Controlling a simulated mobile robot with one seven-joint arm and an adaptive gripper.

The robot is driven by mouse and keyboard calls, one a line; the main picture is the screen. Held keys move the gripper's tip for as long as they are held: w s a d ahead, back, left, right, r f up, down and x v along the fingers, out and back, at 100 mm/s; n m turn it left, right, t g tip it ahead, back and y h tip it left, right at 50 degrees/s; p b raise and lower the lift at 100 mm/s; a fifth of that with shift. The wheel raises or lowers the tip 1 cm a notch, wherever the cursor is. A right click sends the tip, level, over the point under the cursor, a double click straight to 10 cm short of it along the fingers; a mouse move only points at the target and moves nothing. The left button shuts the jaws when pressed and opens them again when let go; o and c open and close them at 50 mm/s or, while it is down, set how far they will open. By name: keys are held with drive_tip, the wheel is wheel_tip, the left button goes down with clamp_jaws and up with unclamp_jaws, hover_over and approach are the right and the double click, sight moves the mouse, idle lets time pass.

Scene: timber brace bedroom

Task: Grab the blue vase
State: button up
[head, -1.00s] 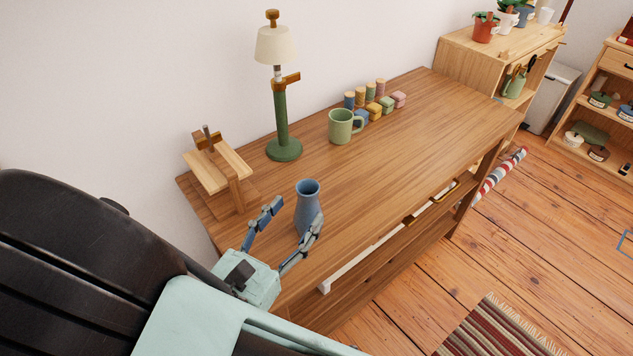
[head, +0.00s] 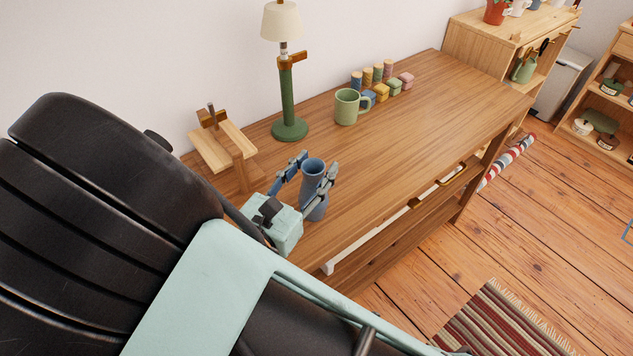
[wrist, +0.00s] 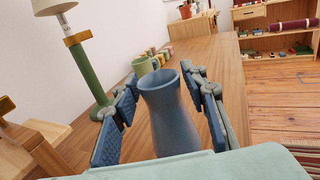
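The blue vase (head: 313,185) stands upright on the wooden dresser top, near its front edge. My gripper (head: 308,173) is around the vase, with one finger on each side. In the wrist view the vase (wrist: 168,115) is between the two fingers of my gripper (wrist: 160,100). A gap shows between the left finger and the vase; the right finger is close to it, and I cannot tell whether it touches. The vase's base is hidden in the wrist view.
A green lamp (head: 287,100) and a green mug (head: 347,107) stand behind the vase. Several small coloured blocks (head: 382,92) lie further right. A small wooden stand (head: 222,145) is at the left end. The right part of the dresser top (head: 450,110) is clear.

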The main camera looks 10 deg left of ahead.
clamp_jaws()
idle(0.3)
